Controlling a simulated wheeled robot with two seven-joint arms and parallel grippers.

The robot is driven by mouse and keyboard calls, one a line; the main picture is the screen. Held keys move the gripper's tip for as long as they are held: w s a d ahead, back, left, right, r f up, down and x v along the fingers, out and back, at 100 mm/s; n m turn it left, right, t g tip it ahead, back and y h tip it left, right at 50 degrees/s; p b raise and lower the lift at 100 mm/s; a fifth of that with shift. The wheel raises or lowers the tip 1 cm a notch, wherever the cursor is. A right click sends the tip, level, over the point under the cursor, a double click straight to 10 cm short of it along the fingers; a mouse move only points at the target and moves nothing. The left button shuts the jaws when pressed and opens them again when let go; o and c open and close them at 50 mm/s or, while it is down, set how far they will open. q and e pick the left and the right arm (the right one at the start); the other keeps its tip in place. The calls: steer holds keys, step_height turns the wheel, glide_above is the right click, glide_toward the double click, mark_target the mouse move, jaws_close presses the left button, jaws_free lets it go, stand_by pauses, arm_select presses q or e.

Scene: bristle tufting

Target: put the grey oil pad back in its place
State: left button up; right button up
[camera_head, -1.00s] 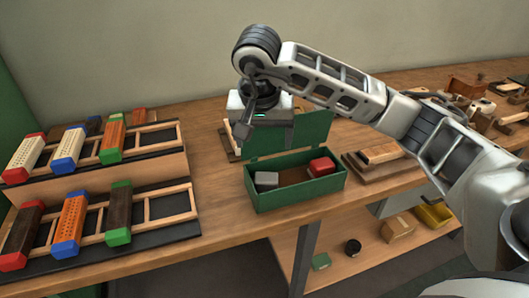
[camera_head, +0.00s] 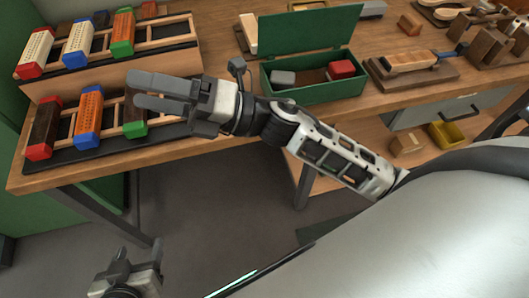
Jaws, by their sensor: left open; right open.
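A small grey block (camera_head: 283,78), which looks like the grey oil pad, lies at the left inside the open green box (camera_head: 318,92) on the bench. A red block (camera_head: 341,69) lies at the right inside the same box. My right gripper (camera_head: 140,92) is open and empty, pointing left, in front of the lower brush rack and left of the box; it hides part of that rack. My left gripper (camera_head: 140,256) is open and empty, low at the left, in front of the bench and below its top.
Two racks with coloured-end brush blocks, the upper one (camera_head: 155,34) and the lower one (camera_head: 72,152), stand at the left. The box's lid (camera_head: 310,35) stands up at its back. A wooden board with a brush (camera_head: 410,62) lies right of the box.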

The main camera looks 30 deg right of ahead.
steer(key=d+f+m+t+h, duration=0.2)
steer(key=d+f+m+h, duration=0.3)
steer(key=m, duration=0.4)
steer(key=s+d+f+m+t+h, duration=0.1)
steer(key=d+f+m+h, duration=0.1)
steer(key=f+m+h, duration=0.5)
steer(key=d+f+m+t+h, duration=0.2)
steer(key=d+f+m+h, duration=0.2)
steer(key=f+m, duration=0.55)
steer(key=s+d+f+m+g+h, duration=0.1)
steer(key=s+f+m+g, duration=0.3)
steer(key=s+f+m, duration=0.2)
steer(key=shift+s+d+f+m, duration=0.15)
steer(key=shift+s+f+m, duration=0.05)
steer(key=shift+s+m, duration=0.9)
